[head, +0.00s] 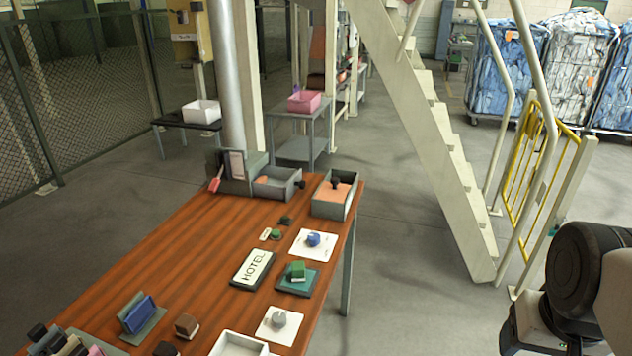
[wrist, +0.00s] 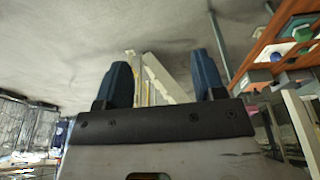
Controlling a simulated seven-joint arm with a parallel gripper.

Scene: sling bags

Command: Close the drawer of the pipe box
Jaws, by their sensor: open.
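The pipe box (head: 238,172) looks to be the grey box at the table's far end, in front of a tall silver pipe. Its drawer (head: 286,192) is pulled out to the right, with an orange-pink inside and a dark knob at its outer end. In the wrist view my gripper (wrist: 164,82) shows two blue fingers spread apart with nothing between them. It is in the air, clear of the table and away from the box. In the head view only dark and pale parts of my arm show at the lower right; the fingers are not visible there.
The wooden table (head: 170,243) shows at the upper right of the wrist view. An open grey box (head: 333,210) with a dark knob stands right of the drawer. A white staircase (head: 440,140) rises behind.

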